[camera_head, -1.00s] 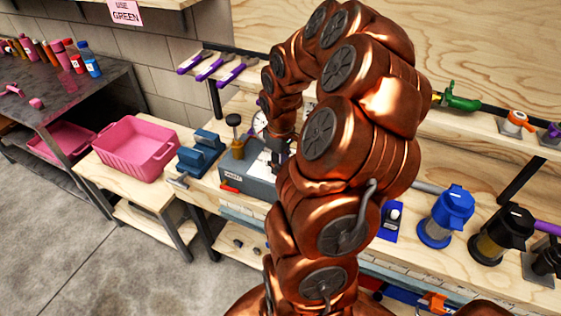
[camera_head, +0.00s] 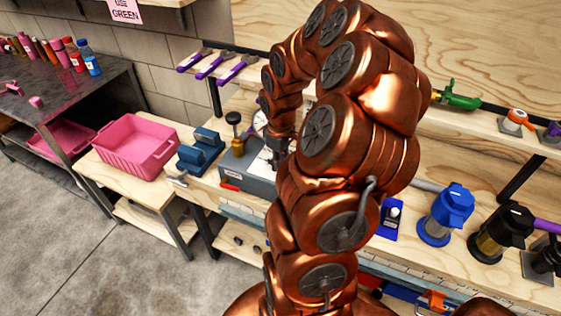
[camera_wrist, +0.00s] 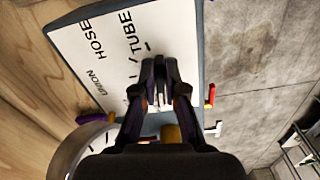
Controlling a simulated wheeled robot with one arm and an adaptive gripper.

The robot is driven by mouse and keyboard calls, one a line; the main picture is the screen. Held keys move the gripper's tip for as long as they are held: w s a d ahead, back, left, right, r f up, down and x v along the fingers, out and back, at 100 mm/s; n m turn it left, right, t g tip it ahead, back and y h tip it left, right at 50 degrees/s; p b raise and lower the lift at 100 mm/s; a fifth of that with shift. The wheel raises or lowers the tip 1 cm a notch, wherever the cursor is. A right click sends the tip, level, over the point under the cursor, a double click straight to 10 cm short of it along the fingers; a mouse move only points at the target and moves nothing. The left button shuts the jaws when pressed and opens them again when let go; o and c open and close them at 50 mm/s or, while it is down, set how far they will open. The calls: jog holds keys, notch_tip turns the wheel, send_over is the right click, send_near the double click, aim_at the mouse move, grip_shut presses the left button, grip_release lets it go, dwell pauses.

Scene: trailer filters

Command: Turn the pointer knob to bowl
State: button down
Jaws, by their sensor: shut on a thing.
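A grey box (camera_head: 243,178) stands on the wooden bench in the head view. Its white labelled top (camera_wrist: 130,40) fills much of the wrist view, with "HOSE", "/ TUBE" and "UNION" readable. My gripper (camera_wrist: 160,68) is over this top, its dark fingers close together and shut on the pointer knob. The knob is almost wholly hidden by the fingers, so its direction cannot be read. No "bowl" label can be read. In the head view my gripper (camera_head: 277,148) is small at the box, partly behind my own arm.
A round gauge (camera_wrist: 75,152) and a brass fitting (camera_wrist: 171,133) are close to my gripper. A red handle (camera_wrist: 210,95) sticks out at the box edge. A blue vise-like block (camera_head: 202,147) and a pink bin (camera_head: 135,150) stand left of the box.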

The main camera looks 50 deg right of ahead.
jog(key=shift+f+b, duration=0.1)
jog(key=shift+b, duration=0.25)
jog(key=shift+f+m+b, duration=0.15)
jog(key=shift+m+b, duration=0.45)
jog(key=shift+b, duration=0.25)
jog(key=m+b, duration=0.2)
jog(key=b, duration=0.1)
jog(key=shift+a+f, duration=0.15)
jog(key=shift+a, duration=0.05)
jog(key=m+b, duration=0.1)
jog(key=b, duration=0.1)
jog(key=m+b, duration=0.2)
jog(key=shift+a+r+b, duration=0.2)
jog(key=shift+b, duration=0.15)
jog(key=shift+w+a+r+m+b, duration=0.1)
jog(key=shift+m+b, duration=0.4)
jog(key=shift+m, duration=0.3)
jog(key=shift+r, duration=0.1)
jog(key=c, duration=1.2)
grip_release()
jog(key=shift+c, duration=0.2)
